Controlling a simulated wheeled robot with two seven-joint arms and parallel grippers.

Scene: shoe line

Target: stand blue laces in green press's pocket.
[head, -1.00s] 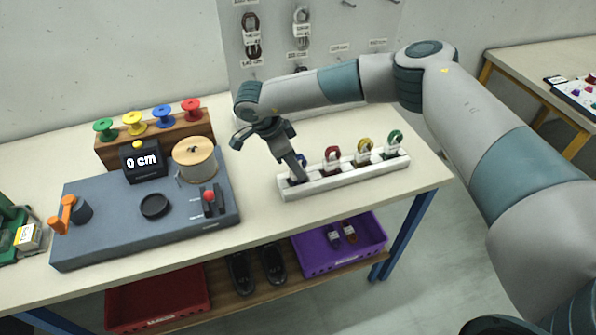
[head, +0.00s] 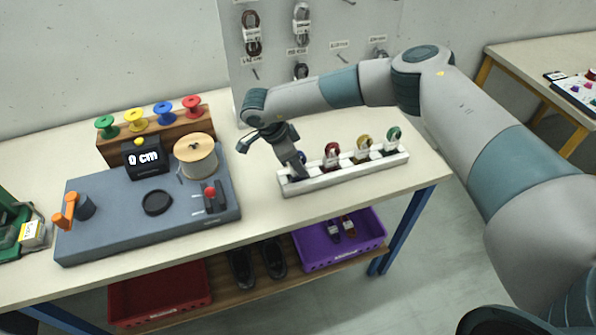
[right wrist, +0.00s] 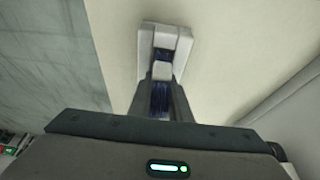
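The blue laces (head: 301,157) stand at the left end of a white rack (head: 345,178), mostly hidden by my right gripper (head: 297,174). In the right wrist view, the blue laces (right wrist: 160,98) fill the gap between the two fingers of my right gripper (right wrist: 161,88), with a pale band across them; the fingers look closed on their sides. The laces are at the rack, not visibly lifted. The green press (head: 10,222) is cut off by the left edge of the head view, and I cannot make out its pocket. My left gripper is not in view.
Red (head: 332,154), yellow (head: 363,147) and green laces (head: 393,139) stand along the rack. A blue-grey measuring station (head: 115,228) with a wooden spool (head: 195,155) lies between rack and press. Coloured spools stand behind it. Bare tabletop surrounds the rack.

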